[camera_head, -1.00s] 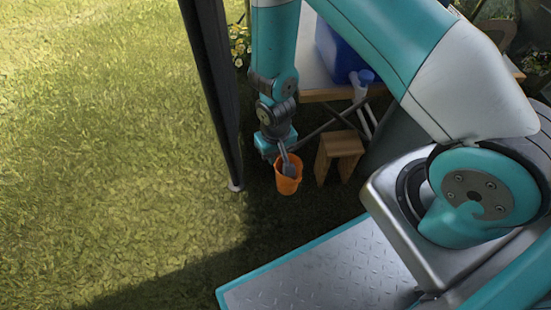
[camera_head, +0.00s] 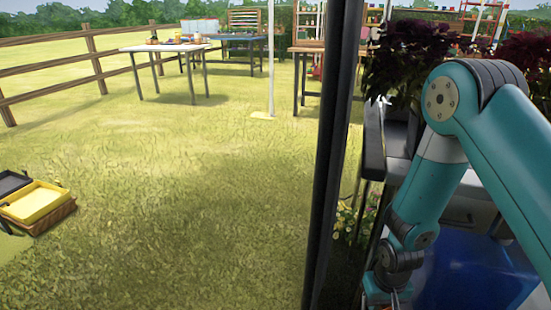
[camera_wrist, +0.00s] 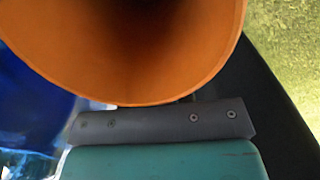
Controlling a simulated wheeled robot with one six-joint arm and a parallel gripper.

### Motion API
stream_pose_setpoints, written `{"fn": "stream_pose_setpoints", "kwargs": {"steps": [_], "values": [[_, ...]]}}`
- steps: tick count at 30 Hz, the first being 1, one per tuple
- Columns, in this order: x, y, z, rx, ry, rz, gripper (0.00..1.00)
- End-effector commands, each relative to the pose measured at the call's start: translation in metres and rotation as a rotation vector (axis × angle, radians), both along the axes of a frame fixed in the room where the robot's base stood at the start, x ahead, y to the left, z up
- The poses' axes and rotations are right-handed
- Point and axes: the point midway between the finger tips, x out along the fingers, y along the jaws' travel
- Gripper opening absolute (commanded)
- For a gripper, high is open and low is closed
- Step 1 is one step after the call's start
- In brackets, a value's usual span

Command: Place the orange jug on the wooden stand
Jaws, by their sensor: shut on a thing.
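The orange jug (camera_wrist: 135,78) fills the upper part of the wrist view, its round open mouth toward the camera. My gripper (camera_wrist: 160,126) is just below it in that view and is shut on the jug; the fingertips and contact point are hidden. The wooden stand is in neither current view.
A dark upright post (camera_head: 335,150) stands close to the left of my arm. Open grass fills the middle left.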

Motion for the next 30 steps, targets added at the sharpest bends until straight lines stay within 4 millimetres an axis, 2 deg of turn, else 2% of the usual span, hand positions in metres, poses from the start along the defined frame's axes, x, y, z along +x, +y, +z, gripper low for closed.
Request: {"fn": "stream_pose_setpoints", "kwargs": {"steps": [1,12,24,30], "values": [[0.001,-0.004,0.033,0.000,-0.001,-0.004,0.00],[0.002,-0.025,0.145,0.000,0.000,-0.010,0.00],[0.002,-0.045,0.246,0.000,0.000,-0.015,0.00],[0.001,-0.051,0.276,0.000,0.001,-0.016,0.00]]}}
